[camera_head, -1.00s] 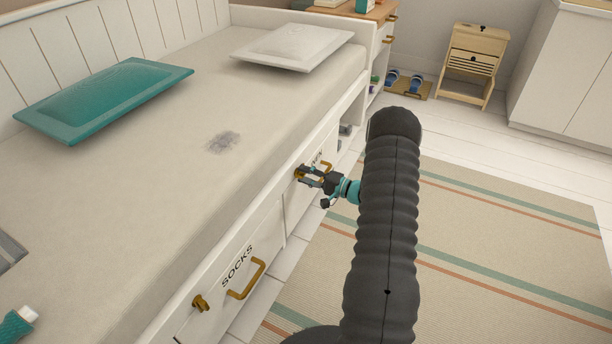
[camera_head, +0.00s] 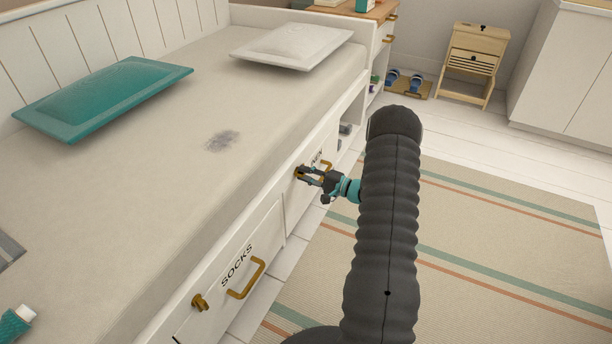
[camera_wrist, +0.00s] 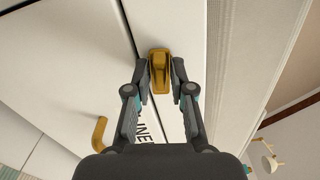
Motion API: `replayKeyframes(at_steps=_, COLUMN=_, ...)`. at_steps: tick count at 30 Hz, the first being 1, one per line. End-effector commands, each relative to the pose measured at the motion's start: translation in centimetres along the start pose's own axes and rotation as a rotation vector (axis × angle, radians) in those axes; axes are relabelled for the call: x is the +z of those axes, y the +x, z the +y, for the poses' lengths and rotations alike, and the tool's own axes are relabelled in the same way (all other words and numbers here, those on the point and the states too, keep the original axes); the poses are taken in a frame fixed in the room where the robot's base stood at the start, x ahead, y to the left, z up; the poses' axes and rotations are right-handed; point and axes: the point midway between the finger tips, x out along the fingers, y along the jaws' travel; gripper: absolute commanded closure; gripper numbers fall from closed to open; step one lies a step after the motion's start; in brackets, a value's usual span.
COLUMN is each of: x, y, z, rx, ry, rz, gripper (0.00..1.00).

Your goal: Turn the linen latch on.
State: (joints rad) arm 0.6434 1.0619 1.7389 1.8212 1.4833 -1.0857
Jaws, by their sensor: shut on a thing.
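The linen latch (camera_wrist: 160,70) is a small brass turn-piece on the white front of the linen drawer, in the middle of the wrist view. My gripper (camera_wrist: 161,78) has a finger on each side of it and is shut on it. In the head view my gripper (camera_head: 305,174) is at the drawer front under the bed's edge, and the latch is mostly hidden by its fingers. The linen drawer's label is partly covered by my gripper in both views. Its brass handle (camera_wrist: 99,133) shows at lower left in the wrist view.
The socks drawer (camera_head: 215,290) with its own brass latch (camera_head: 200,302) and handle (camera_head: 246,279) is nearer. The bed top (camera_head: 160,190) holds a teal cushion (camera_head: 105,98) and a white cushion (camera_head: 292,46). A striped rug (camera_head: 490,250) covers open floor at right.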

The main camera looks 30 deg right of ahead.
Motion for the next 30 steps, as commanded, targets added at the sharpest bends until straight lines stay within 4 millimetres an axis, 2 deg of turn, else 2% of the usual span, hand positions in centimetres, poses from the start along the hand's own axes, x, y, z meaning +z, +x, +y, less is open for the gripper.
replayKeyframes(at_steps=30, x=0.06, y=-0.02, z=0.01, rx=0.001, ry=0.947, rz=0.0, gripper=1.0)
